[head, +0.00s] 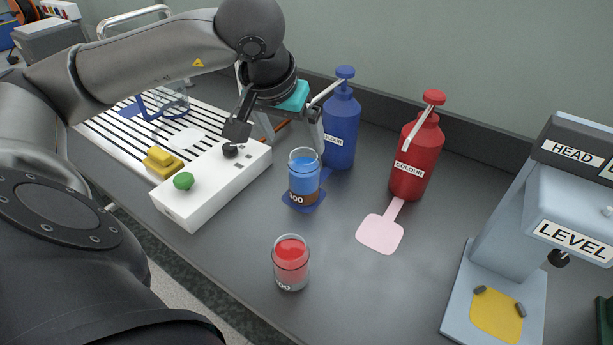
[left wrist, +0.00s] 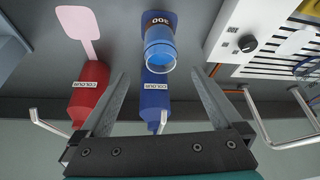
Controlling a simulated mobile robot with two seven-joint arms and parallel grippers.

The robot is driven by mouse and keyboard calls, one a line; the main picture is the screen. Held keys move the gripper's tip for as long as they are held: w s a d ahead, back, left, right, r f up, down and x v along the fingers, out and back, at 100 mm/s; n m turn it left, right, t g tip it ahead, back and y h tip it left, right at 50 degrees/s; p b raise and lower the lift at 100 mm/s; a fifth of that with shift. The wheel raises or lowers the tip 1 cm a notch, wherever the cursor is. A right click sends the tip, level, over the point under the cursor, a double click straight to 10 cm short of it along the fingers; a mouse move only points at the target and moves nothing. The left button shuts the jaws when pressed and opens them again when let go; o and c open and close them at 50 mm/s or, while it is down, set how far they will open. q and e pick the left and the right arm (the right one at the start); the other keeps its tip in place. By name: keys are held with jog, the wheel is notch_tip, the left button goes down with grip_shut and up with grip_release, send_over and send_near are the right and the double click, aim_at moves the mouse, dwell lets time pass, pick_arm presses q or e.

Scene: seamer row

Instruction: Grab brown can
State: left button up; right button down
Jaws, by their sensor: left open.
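A clear can with blue contents and a brown band marked with digits (head: 304,178) stands upright on a dark blue pad in the head view. It is the only thing with brown on it that I make out. In the left wrist view the can (left wrist: 160,50) shows just beyond and between the fingertips. My left gripper (head: 279,142) is open and empty, above and behind the can, its fingers apart from it. The left wrist view shows both fingers (left wrist: 158,76) spread wide. My right gripper is not in view.
A similar can with red contents (head: 290,263) stands nearer the front. A blue bottle (head: 342,130) and a red bottle (head: 416,160) with pumps stand behind. A white control box (head: 210,185) with knobs is left; a grey machine (head: 505,220) is right.

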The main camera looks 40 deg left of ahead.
aim_at(302, 161)
pick_arm(q)
jog(key=b+x, duration=0.1)
jog(key=x, duration=0.3)
jog(key=shift+s+d+f, duration=0.1)
jog(key=shift+f, duration=0.1)
jog(key=x, duration=0.3)
jog(key=shift+f+b, duration=0.15)
jog(key=shift+b, duration=0.25)
jog(key=shift+b+x, duration=0.75)
jog(key=shift+x, duration=1.7)
jog(key=shift+w+f, duration=0.25)
jog(key=shift+f, duration=0.4)
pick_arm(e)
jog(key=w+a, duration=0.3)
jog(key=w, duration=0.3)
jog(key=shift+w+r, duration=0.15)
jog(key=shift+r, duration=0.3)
pick_arm(q)
jog(key=shift+c, duration=0.4)
jog(key=shift+a+r, duration=0.1)
jog(key=shift+a, duration=0.15)
jog(key=c, duration=1.5)
